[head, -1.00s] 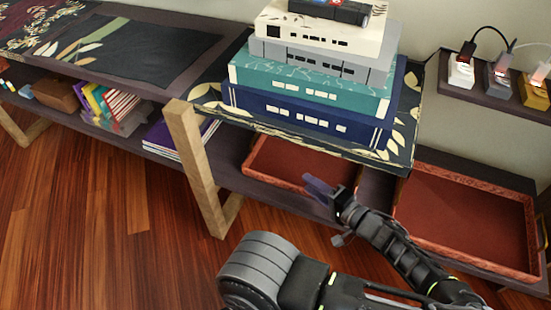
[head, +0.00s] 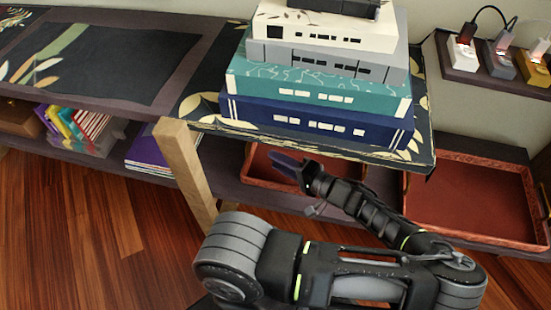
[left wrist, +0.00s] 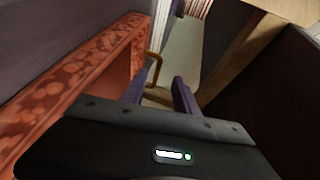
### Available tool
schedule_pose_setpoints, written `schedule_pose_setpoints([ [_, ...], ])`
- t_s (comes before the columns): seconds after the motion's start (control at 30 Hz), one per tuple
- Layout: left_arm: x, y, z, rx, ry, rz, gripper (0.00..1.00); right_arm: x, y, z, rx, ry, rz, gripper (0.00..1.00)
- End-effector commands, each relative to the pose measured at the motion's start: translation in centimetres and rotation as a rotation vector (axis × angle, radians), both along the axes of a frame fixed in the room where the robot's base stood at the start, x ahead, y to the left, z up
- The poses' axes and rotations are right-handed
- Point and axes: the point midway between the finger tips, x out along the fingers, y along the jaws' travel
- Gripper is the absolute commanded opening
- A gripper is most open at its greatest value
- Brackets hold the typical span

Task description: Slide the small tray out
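The small tray (head: 261,171) is red-brown and sits on the lower shelf, under the tabletop that holds stacked boxes. My arm hides part of it. My left gripper (head: 288,164) is over the small tray's area in the head view. In the left wrist view the left gripper (left wrist: 158,94) has its two purple fingers apart, with nothing held between them. A carved red tray wall (left wrist: 78,72) runs along the left there, with a brass handle (left wrist: 155,67) just beyond the fingertips. Contact with the handle cannot be told. My right gripper is not in view.
A larger red tray (head: 470,205) lies on the shelf to the right. Stacked boxes (head: 318,95) stand on the tabletop above. A wooden leg (head: 185,165) stands left of the small tray. Books (head: 150,155) lie on the shelf farther left.

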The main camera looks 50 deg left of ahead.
Motion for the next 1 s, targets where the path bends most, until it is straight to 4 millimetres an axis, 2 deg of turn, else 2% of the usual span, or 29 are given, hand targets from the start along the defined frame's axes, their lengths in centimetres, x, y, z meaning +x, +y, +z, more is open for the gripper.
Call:
schedule_pose_setpoints([
  [0.2,-0.1,0.2,-0.1,0.001,0.0,0.001,0.36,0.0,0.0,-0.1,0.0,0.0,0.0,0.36],
  [0.37,-0.4,1.3,-0.3,0.002,0.001,0.003,0.36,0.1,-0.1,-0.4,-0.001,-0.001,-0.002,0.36],
  [0.57,-1.0,4.0,-0.9,0.002,0.002,0.003,0.36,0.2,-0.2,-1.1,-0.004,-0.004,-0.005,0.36],
  [0.8,-2.0,8.2,-1.7,0.003,0.001,0.003,0.36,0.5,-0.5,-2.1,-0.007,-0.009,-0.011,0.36],
  [1.0,-2.5,10.6,-2.1,0.002,0.0,0.002,0.36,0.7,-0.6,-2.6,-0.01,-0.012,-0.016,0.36],
])
